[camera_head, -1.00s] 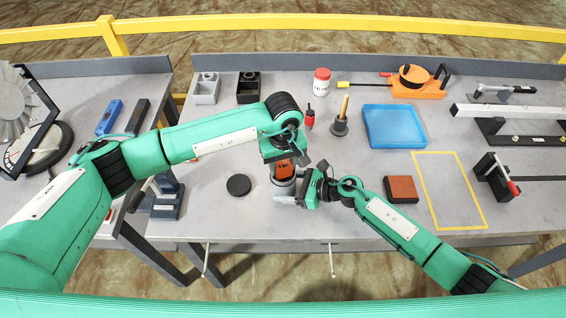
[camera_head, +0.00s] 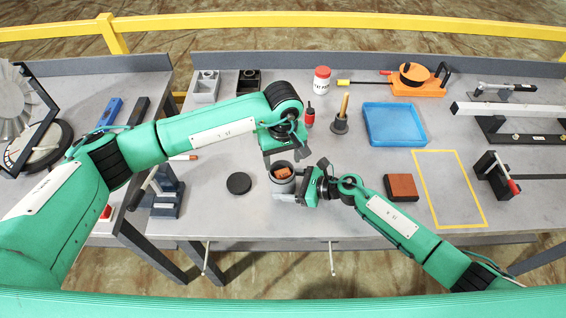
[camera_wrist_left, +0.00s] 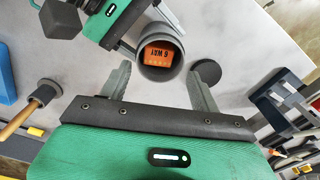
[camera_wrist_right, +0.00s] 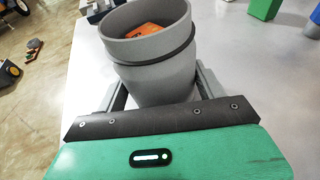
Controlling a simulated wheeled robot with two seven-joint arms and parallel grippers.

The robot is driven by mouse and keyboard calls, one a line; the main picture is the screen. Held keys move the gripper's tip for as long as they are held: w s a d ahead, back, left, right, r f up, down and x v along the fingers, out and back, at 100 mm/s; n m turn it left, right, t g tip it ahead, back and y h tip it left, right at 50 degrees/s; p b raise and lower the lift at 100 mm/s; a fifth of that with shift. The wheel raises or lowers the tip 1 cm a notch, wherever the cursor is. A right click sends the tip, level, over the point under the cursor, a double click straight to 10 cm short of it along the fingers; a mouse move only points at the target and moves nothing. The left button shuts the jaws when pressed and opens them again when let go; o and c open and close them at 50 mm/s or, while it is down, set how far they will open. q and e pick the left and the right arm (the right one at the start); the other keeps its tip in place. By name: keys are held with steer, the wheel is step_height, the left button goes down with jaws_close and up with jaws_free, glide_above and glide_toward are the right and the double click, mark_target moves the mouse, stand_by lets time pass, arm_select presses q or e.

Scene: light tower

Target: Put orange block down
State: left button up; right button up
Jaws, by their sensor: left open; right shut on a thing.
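The orange block (camera_head: 283,173) sits inside a grey cup (camera_head: 273,186) in the head view. In the left wrist view the block (camera_wrist_left: 160,55) shows "6 WAY" on its top, within the rim of the cup (camera_wrist_left: 144,71). My left gripper (camera_head: 283,162) is open and empty above the cup, its fingers apart in the left wrist view (camera_wrist_left: 160,85). My right gripper (camera_head: 296,190) is shut on the cup, with its fingers on either side of the cup wall in the right wrist view (camera_wrist_right: 155,88). The cup's underside is hidden.
A black disc (camera_head: 239,184) lies left of the cup. A brown block (camera_head: 402,188) lies to the right, beside a yellow-outlined area (camera_head: 449,190). A blue tray (camera_head: 394,126), a wooden-handled tool (camera_head: 341,118) and a red bottle (camera_head: 309,116) stand behind. The table's front edge is close.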

mark_target(283, 174)
arm_select(q)
step_height(283, 174, up, 10)
steer(key=shift+r, duration=0.15)
arm_select(e)
steer(key=shift+s, duration=0.1)
arm_select(q)
steer(key=shift+d, duration=0.1)
arm_select(e)
steer(key=o, duration=0.8)
steer(key=shift+o, duration=0.2)
